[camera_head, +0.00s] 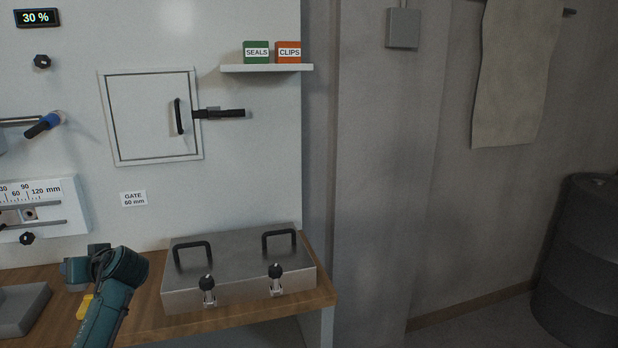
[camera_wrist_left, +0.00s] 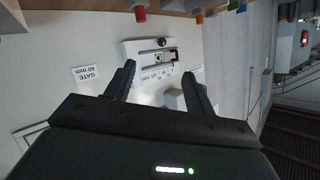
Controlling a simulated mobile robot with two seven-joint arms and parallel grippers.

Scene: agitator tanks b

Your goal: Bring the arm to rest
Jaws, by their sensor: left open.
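My left arm (camera_head: 112,292) comes in at the lower left of the head view, bent above the wooden bench. Its gripper cannot be made out there. In the left wrist view my left gripper (camera_wrist_left: 158,69) is open, with nothing between its two dark fingers. Beyond the fingers is the wall panel with the gate scale (camera_wrist_left: 140,50). The scale also shows in the head view (camera_head: 40,207), cut off by the left edge. My right arm is not in view.
A steel lidded box (camera_head: 238,270) with two handles and two latches stands on the bench (camera_head: 140,325), right of my arm. Above are a closed hatch (camera_head: 150,115) and a shelf (camera_head: 265,68) with SEALS and CLIPS boxes. A dark drum (camera_head: 580,260) stands at the right.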

